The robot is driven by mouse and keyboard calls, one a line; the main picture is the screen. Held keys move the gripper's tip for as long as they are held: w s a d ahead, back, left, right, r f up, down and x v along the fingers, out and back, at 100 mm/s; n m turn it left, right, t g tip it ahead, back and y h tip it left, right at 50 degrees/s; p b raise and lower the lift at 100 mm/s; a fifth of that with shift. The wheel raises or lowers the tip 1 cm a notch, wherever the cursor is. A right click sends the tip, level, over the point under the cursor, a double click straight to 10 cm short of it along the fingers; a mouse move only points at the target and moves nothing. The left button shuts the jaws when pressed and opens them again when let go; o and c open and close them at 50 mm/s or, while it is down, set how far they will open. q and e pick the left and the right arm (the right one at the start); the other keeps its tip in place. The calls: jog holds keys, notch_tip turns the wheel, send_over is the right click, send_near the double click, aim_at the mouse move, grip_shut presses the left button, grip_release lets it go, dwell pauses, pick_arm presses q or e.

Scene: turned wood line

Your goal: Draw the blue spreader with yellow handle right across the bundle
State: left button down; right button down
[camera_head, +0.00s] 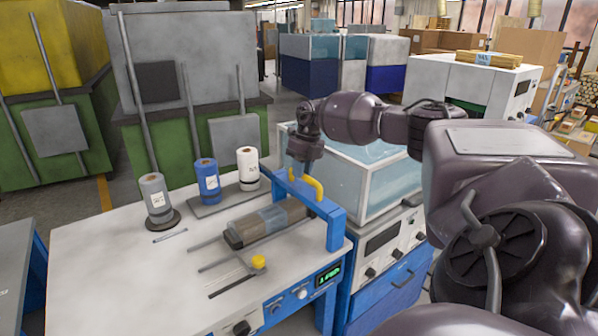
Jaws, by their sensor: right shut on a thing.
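The blue spreader (316,205) is an arch-shaped bar with a curved yellow handle (318,187) on top. It stands at the right end of the bundle (268,223), a brownish-grey length lying on the white bench top with a bluish film band around its middle. My right gripper (300,172) reaches down from above and is shut on the spreader at its yellow handle. The fingertips are small and partly hidden. My left gripper is not in view.
Grey (155,196), blue (207,180) and white (248,166) rolls stand at the back of the bench (110,260). A glass-topped cabinet (365,185) stands close on the right. The bench's left part is clear.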

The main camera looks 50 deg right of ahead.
jog(key=shift+d+r, duration=0.15)
jog(key=shift+d, duration=0.1)
jog(key=c, duration=1.4)
grip_release()
jog(key=shift+c, duration=0.2)
jog(key=o, duration=0.4)
jog(key=shift+s+d, duration=0.1)
jog(key=shift+r, duration=0.1)
jog(key=shift+s+d+r, duration=0.1)
jog(key=shift+d+r, duration=0.2)
jog(key=shift+r, duration=1.4)
jog(key=shift+s+d+r, duration=0.1)
jog(key=shift+d+r, duration=0.25)
jog(key=shift+r, duration=1.4)
jog(key=shift+s+d+r, duration=0.1)
jog(key=shift+d+r, duration=0.2)
jog(key=shift+r, duration=1.4)
